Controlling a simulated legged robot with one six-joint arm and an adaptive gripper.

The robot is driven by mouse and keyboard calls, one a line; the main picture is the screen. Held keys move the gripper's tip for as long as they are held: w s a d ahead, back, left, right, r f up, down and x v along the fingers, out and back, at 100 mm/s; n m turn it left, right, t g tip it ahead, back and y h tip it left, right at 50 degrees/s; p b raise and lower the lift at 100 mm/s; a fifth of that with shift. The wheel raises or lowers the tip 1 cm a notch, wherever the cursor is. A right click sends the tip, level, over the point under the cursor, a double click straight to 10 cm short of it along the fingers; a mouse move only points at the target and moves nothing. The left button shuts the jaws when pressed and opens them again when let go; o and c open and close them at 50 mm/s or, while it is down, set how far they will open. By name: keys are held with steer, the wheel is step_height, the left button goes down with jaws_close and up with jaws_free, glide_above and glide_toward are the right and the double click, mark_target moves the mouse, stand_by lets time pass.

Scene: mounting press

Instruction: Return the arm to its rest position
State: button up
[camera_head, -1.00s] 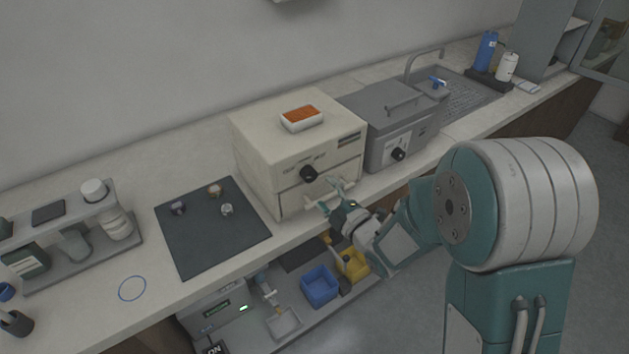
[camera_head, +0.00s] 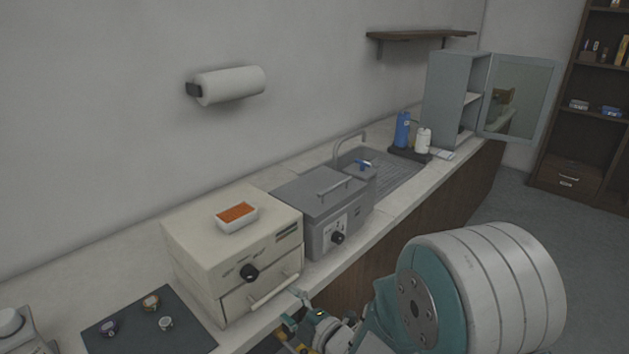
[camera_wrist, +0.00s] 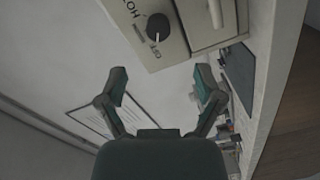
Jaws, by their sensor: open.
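My gripper (camera_wrist: 161,90) is open and empty in the wrist view, its two teal fingers spread apart. The cream box-shaped unit (camera_wrist: 168,30) with a black knob and a bar handle shows beyond the fingertips there. In the head view my gripper (camera_head: 298,312) is at the bottom, in front of the cream unit (camera_head: 228,250), near the counter's front edge. It looks close to the bar handle (camera_head: 274,291); I cannot tell from the head view whether they touch. My arm reaches in from the lower right.
A white tray with orange contents (camera_head: 237,215) sits on the cream unit. A grey lidded bath (camera_head: 318,212) and a sink (camera_head: 385,172) stand to its right. A dark mat (camera_head: 130,335) with several small pieces lies at left. Open floor (camera_head: 525,220) shows at right.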

steer(key=s+d+r+m+h, duration=0.1)
steer(key=d+r+m+h, duration=0.3)
steer(key=d+m+h, duration=0.4)
steer(key=s+d+r+m+h, duration=0.1)
steer(key=d+r+m+h, duration=0.3)
steer(key=d, duration=0.5)
steer(key=s+d+r+m+g, duration=0.1)
steer(key=s+d+m+g, duration=0.1)
steer(key=s+m, duration=0.3)
steer(key=s+d+r+m+g+h, duration=0.1)
steer(key=s+m, duration=0.5)
steer(key=s, duration=0.7)
steer(key=d+r+g, duration=0.1)
steer(key=d+g, duration=0.1)
steer(key=g, duration=0.1)
steer(key=shift+d+r, duration=0.25)
steer(key=shift+r, duration=0.05)
